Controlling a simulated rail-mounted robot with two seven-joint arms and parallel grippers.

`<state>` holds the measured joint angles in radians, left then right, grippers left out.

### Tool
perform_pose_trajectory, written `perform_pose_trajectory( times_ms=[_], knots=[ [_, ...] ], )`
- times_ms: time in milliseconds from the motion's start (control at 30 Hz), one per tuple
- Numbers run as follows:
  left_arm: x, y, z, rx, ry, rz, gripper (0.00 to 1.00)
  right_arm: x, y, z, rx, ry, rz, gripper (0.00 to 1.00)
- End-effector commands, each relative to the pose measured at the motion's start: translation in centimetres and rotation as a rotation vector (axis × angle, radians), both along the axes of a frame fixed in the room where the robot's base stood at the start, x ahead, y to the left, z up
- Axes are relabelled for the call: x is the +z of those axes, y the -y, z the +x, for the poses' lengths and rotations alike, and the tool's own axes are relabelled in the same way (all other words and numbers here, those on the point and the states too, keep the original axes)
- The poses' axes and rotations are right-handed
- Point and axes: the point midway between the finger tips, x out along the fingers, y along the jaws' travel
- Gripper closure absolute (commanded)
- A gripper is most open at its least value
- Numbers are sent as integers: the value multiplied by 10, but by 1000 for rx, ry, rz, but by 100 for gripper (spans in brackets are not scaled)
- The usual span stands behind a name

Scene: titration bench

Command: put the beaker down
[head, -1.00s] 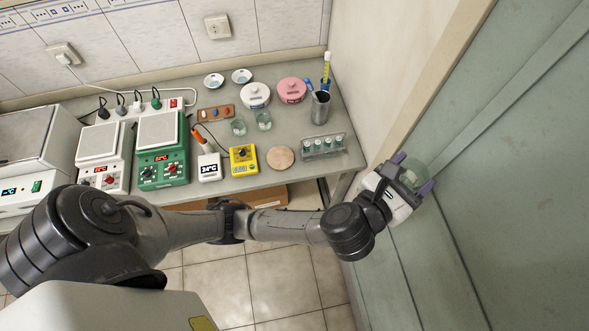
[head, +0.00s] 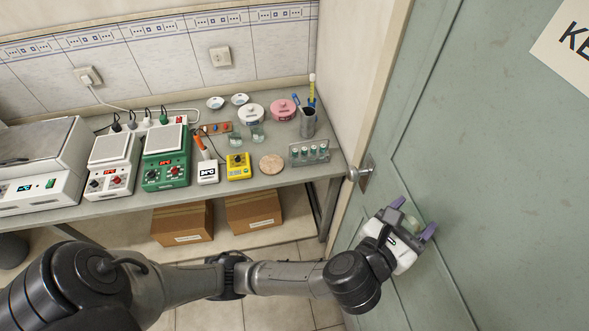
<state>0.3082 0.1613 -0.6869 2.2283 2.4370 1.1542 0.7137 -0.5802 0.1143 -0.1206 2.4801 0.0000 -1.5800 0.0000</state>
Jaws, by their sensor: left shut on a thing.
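My left gripper (head: 412,216) is at the right of the head view, in front of the green door and beyond the bench's right end. Its two purple-tipped fingers are shut on a glass beaker (head: 411,224), which is partly hidden between them and looks pale green. The gripper and beaker are off the bench, to the right of and nearer than the grey bench top (head: 285,180). My right gripper is not in view.
A round cork mat (head: 271,164) lies bare near the bench front, between a yellow device (head: 238,168) and a vial rack (head: 309,153). Two glass beakers, a metal cup (head: 308,123), lidded pots and hotplates stand around. A door handle (head: 361,173) juts out near the bench corner.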

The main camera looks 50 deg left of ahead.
Motion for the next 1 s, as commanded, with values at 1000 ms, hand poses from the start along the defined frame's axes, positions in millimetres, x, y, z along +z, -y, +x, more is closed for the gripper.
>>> perform_pose_trajectory(
  times_ms=[1000],
  knots=[
    [-20,-228,79,663,-6,-2,66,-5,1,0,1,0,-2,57]
  ],
)
